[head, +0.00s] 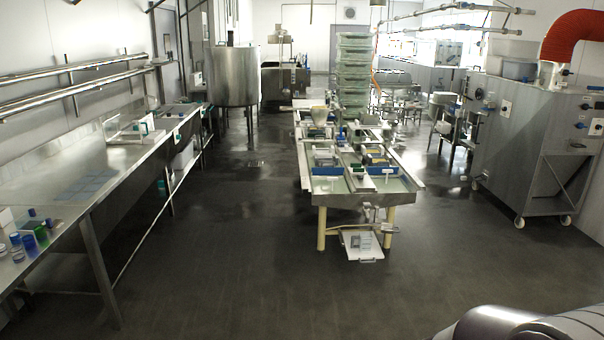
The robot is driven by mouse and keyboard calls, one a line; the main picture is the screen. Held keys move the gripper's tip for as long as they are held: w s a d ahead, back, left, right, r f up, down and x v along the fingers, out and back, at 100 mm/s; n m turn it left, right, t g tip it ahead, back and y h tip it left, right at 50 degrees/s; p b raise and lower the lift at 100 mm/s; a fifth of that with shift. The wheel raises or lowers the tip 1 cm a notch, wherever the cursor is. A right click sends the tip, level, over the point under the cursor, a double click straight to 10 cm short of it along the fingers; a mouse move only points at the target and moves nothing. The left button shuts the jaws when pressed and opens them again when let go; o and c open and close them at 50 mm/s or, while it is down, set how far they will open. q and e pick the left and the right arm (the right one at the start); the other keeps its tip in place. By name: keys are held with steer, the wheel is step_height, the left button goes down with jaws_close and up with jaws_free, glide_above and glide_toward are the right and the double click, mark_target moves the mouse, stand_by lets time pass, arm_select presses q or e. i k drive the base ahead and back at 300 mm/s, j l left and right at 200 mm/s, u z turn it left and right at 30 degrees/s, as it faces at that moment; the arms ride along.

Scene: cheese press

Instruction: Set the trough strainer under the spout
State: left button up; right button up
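The long trough table (345,201) stands in the middle of the room, its near end facing me some way ahead. A small metal fitting, seemingly the spout (374,214), hangs at that near end, right of centre. Below it, a low white tray (352,252) sits near the floor between the table's legs. A small pale box-shaped item (366,241) is on the tray; it is too small to tell if it is the trough strainer. Neither of my grippers is in view; only a grey rounded part of mine shows at the bottom right.
A steel bench (75,190) runs along the left wall with several jars at its near end. A steel vat (237,76) stands behind. A large wheeled machine (530,130) with a red hose (580,35) stands right. The dark floor (230,270) before me is clear.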

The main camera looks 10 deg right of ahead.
mark_target(386, 228)
steer(key=i+l, duration=0.2)
steer(key=l, duration=0.25)
steer(key=i+l, duration=0.25)
steer(key=l, duration=0.25)
steer(key=i+l, duration=0.2)
steer(key=l, duration=0.25)
steer(key=i+l, duration=0.2)
steer(key=l, duration=0.25)
steer(key=i+l+z, duration=0.1)
steer(key=l, duration=0.4)
steer(key=i+l, duration=0.6)
steer(key=l, duration=0.3)
steer(key=i+l, duration=0.2)
steer(key=l, duration=0.25)
